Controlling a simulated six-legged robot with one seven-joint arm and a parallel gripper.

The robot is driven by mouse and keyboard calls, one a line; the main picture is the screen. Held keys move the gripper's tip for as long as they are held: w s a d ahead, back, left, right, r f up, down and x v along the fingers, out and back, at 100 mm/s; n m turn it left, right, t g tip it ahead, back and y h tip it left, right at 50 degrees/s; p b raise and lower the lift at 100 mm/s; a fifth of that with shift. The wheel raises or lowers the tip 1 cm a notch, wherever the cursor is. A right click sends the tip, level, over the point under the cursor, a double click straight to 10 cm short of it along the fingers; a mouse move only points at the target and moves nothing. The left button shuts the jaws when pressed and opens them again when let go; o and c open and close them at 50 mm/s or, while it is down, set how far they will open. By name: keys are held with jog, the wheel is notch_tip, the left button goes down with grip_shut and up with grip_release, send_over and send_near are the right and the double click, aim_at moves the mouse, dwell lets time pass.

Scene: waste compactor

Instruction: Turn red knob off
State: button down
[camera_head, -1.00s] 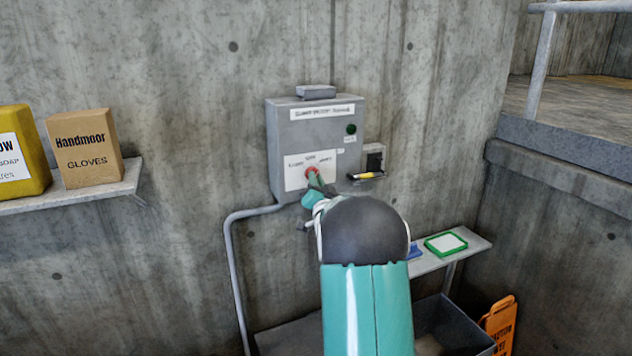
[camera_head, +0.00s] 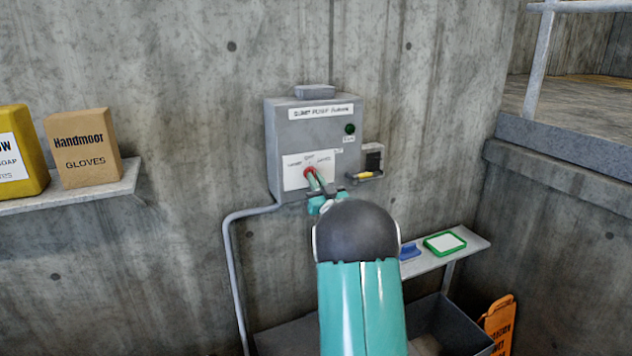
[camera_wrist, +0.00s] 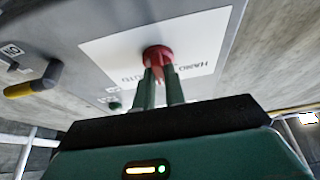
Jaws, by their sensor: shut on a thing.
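The red knob (camera_wrist: 158,56) sits on a white label plate on the front of a grey control box (camera_head: 284,125). In the wrist view my gripper (camera_wrist: 160,75) has its two green fingers around the knob, shut on it. In the head view the gripper (camera_head: 313,180) reaches the knob at the lower part of the box, and the fingers partly cover the red knob (camera_head: 308,172). Which word the knob points at cannot be told.
A pipe (camera_head: 232,270) runs down at left. A shelf with a gloves carton (camera_head: 84,148) is at far left. A low shelf with a green-framed tray (camera_head: 445,243) is at right.

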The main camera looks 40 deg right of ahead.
jog(key=c, duration=1.5)
grip_release()
jog(key=shift+o, duration=0.2)
jog(key=v, duration=1.3)
jog(key=shift+s, duration=0.35)
jog(key=shift+a+f, duration=0.15)
jog(key=shift+a, duration=0.05)
